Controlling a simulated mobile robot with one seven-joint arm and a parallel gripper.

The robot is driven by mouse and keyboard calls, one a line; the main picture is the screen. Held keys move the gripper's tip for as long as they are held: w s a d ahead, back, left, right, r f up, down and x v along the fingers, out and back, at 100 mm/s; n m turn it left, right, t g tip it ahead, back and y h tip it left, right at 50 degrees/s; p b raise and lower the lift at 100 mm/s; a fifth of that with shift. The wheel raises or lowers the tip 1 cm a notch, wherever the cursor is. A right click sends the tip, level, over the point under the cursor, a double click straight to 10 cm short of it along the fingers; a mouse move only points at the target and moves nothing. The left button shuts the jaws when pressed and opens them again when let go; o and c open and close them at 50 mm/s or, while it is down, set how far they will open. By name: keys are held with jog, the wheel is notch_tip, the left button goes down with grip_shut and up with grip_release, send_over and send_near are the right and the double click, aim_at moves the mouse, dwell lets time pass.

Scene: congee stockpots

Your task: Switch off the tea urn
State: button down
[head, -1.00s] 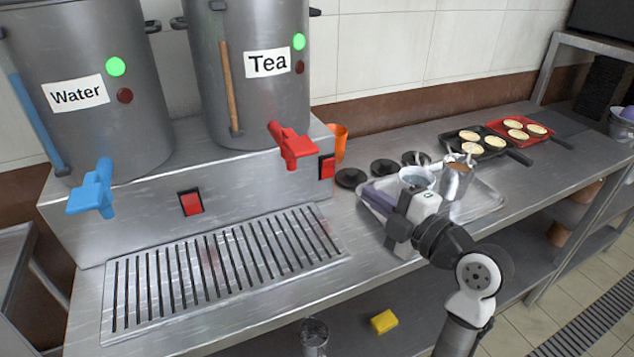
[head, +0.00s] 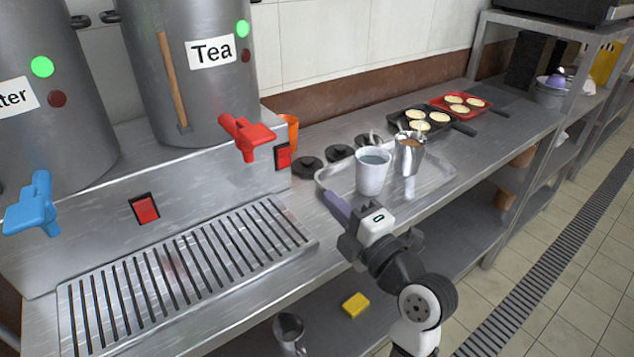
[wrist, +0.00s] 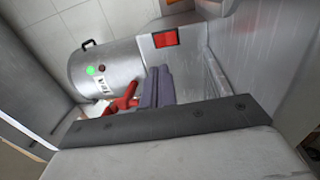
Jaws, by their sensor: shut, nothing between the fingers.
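The tea urn (head: 205,105) is a grey metal pot labelled "Tea", with a lit green light (head: 243,29), a dark red light (head: 245,56) and a red tap (head: 246,135). A red rocker switch (head: 283,156) sits on the stand's front, right of that tap. My gripper (head: 328,198) is shut and empty, its purple fingers over the tray's front left edge, apart from the switch. In the wrist view the fingers (wrist: 156,85) point toward the stand, with a red switch (wrist: 165,38) above them and the red tap (wrist: 122,103) to their left.
A water urn (head: 50,130) with a blue tap (head: 35,205) and a second red switch (head: 145,208) is at left. A tray (head: 440,177) holds a white cup (head: 373,172) and a metal cup (head: 409,155). Black lids (head: 308,168) lie behind it. An orange cup (head: 291,130) stands beside the stand.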

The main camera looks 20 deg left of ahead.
jog(key=p, duration=0.5)
send_near(285, 154)
jog(key=x, duration=0.5)
jog(key=shift+w+a+r, duration=0.1)
jog(key=shift+a+r, duration=0.05)
jog(key=shift+r, duration=0.1)
jog(key=shift+w+a+f, duration=0.1)
jog(key=shift+w+a, duration=0.4)
jog(key=shift+a, duration=0.1)
jog(key=shift+w+a, duration=0.1)
